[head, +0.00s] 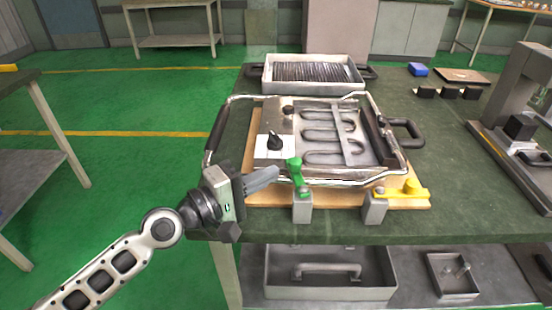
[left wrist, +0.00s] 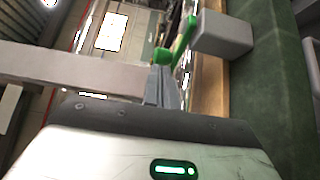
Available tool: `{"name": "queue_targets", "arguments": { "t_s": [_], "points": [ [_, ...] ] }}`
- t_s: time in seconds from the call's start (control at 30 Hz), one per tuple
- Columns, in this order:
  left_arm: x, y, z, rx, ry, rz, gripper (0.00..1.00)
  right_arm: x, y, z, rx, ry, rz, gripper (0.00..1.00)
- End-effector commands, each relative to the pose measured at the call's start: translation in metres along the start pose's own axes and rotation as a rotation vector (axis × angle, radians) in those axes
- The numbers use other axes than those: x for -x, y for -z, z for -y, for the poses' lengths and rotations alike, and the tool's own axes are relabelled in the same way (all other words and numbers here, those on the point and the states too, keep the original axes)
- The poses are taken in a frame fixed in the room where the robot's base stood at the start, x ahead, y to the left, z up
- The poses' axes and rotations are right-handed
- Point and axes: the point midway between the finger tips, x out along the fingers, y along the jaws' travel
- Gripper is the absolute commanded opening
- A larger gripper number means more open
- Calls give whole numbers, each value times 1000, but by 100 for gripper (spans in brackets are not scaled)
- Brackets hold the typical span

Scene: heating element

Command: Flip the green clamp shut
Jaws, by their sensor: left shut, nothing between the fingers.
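The green clamp (head: 297,175) stands at the front edge of the wooden board, on a grey block (head: 302,208). Its green lever points upward and leans slightly left. The clamp also shows in the left wrist view (left wrist: 182,42), just beyond my fingertips. My left gripper (head: 276,172) is shut and empty, just left of the lever's upper part. In the left wrist view its fingers (left wrist: 163,72) lie very close to the green knob; I cannot tell whether they touch. My right gripper is not in view.
A heating element plate (head: 325,115) with a wire frame lies on the wooden board (head: 250,190). A yellow clamp (head: 411,188) on a grey block (head: 374,208) stands right of the green one. A ribbed tray (head: 312,73) lies behind.

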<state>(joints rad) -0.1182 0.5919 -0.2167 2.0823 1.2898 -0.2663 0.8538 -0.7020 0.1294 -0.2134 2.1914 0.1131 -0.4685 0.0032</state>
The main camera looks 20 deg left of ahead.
Motion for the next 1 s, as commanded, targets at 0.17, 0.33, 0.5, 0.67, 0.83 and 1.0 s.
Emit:
{"name": "queue_targets", "arguments": {
  "t_s": [0.17,0.33,0.5,0.67,0.83,1.0],
  "points": [
    [-21,0,-1,-1,0,0,0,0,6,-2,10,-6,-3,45],
    [-26,0,1,0,1,1,0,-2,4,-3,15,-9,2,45],
    [-26,0,1,-1,1,1,0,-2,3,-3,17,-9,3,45],
    [-28,1,0,-1,1,0,0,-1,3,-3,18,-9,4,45],
    [-42,5,0,-1,0,0,0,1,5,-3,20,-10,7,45],
    [-43,5,0,-1,0,-1,0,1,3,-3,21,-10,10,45]
  ]
}}
